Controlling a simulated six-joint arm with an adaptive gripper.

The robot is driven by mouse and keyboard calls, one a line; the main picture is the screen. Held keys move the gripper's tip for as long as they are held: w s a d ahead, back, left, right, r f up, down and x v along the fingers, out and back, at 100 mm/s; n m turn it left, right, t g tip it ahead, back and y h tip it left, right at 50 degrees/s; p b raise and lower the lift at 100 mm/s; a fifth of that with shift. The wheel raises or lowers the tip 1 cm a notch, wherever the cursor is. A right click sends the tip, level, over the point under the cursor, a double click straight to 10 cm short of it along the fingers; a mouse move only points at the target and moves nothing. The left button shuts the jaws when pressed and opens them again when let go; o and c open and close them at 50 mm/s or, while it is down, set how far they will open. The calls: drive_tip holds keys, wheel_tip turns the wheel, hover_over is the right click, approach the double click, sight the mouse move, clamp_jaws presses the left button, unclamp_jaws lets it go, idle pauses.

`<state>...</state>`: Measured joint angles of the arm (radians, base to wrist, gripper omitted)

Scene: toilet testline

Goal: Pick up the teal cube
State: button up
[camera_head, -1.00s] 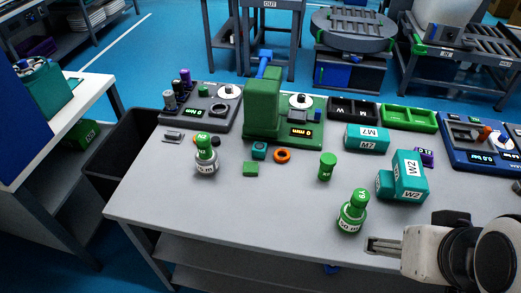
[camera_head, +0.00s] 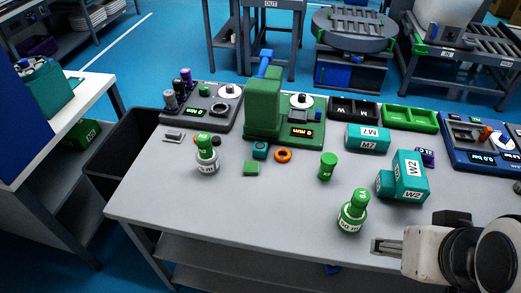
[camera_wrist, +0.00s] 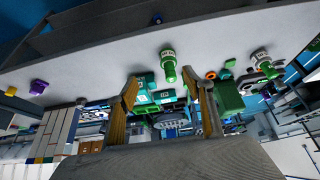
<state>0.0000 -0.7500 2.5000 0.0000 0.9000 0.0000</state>
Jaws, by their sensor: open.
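A small teal cube (camera_head: 260,150) with a dark round mark on its face sits on the grey table just in front of the green press. Larger teal boxes marked M7 (camera_head: 366,138) and W2 (camera_head: 408,172) lie farther right, with another teal block (camera_head: 384,184) against the W2 box. My gripper (camera_head: 382,247) is at the front right edge of the table, well to the right of and nearer than the small cube. In the wrist view my gripper (camera_wrist: 163,90) has its two fingers apart with nothing held between them.
A green-topped bottle (camera_head: 353,212) stands just left of my gripper. Another bottle (camera_head: 207,158), a green cylinder (camera_head: 327,166), a green square block (camera_head: 251,168) and an orange ring (camera_head: 283,156) surround the cube. The front middle of the table (camera_head: 250,220) is clear.

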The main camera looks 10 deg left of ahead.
drive_tip(key=w+a+f+t+y, duration=0.1)
drive_tip(key=w+a+t+y, duration=0.1)
drive_tip(key=w+a, duration=1)
drive_tip(key=w+a+f+t+y, duration=0.2)
drive_tip(key=w+a, duration=0.6)
drive_tip(key=w, duration=0.9)
drive_tip(key=w+a+f+t+h, duration=0.1)
drive_tip(key=w+a+f, duration=0.6)
drive_tip(key=a+f, duration=0.1)
drive_tip(key=t+h, duration=0.3)
approach(260, 147)
drive_tip(key=w, duration=0.3)
drive_tip(key=shift+r, duration=0.25)
drive_tip(key=shift+s+f, duration=0.15)
drive_tip(key=shift+f, duration=0.55)
drive_tip(key=shift+x, duration=1.3)
